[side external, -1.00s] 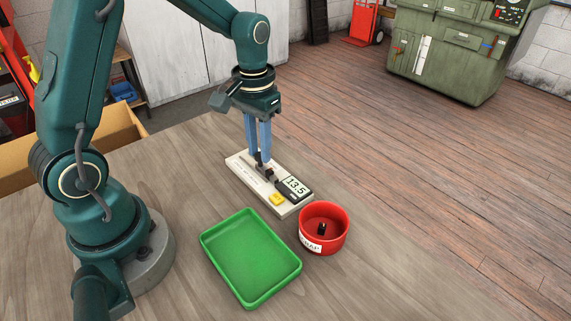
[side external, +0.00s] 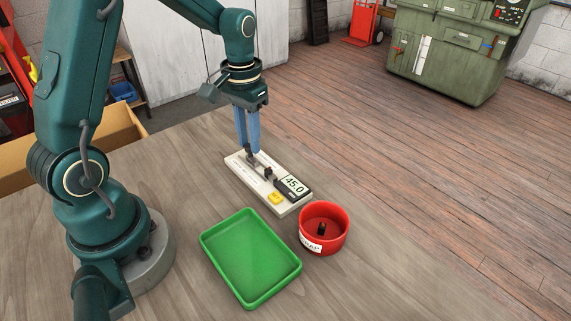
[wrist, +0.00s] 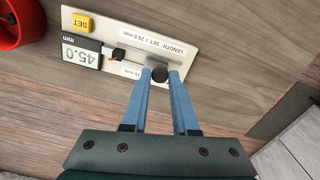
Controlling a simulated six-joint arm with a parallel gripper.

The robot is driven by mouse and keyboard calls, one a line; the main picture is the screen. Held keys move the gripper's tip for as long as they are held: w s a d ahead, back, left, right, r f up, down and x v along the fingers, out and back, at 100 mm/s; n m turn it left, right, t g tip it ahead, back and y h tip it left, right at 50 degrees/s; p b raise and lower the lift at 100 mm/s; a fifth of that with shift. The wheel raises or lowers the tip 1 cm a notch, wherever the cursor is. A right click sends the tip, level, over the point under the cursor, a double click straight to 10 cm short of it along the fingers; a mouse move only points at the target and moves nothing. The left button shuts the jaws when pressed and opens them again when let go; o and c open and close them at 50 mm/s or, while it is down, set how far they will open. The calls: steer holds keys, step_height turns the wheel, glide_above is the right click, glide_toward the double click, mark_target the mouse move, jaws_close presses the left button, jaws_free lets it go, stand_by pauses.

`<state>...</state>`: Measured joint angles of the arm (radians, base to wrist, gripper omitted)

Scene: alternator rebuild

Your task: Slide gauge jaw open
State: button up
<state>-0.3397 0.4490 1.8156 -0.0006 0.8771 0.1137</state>
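The length gauge is a pale flat board (side external: 236,162) on the table, and it also shows in the wrist view (wrist: 190,48). Its display (side external: 293,187) reads 45.0 mm. A yellow SET button (side external: 276,198) sits beside the display. In the side view my gripper (side external: 250,150) is at the board's far end from the display. A small dark block (wrist: 118,54) stands between the knob and the display, with a clear gap to the knob.
An empty green tray (side external: 250,290) lies in front of the gauge. A red bowl (side external: 340,240), its label partly reading "RAP", holds a small black piece (side external: 322,229). A cardboard box (side external: 110,130) is behind my base. Table around the gauge's left is clear.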

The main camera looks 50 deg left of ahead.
steer(key=o, duration=0.4)
steer(key=shift+r, duration=0.1)
steer(key=shift+r, duration=2.5)
steer(key=shift+w+d+r, duration=0.15)
steer(key=shift+r, duration=0.15)
steer(key=s+d+r+m+t, duration=0.1)
steer(key=s+d+r+t, duration=0.15)
steer(key=r, duration=0.25)
steer(key=shift+s+d+m+t, duration=0.25)
steer(key=shift+s+d+t, duration=0.25)
steer(key=shift+s+d, duration=0.9)
steer(key=shift+s+d+m+t, duration=0.3)
steer(key=shift+s+d+t, duration=0.45)
steer(key=shift+s, duration=1.2)
steer(key=shift+s+d+m+t, duration=0.3)
steer(key=shift+s+d, duration=1)
steer(key=shift+s, duration=0.35)
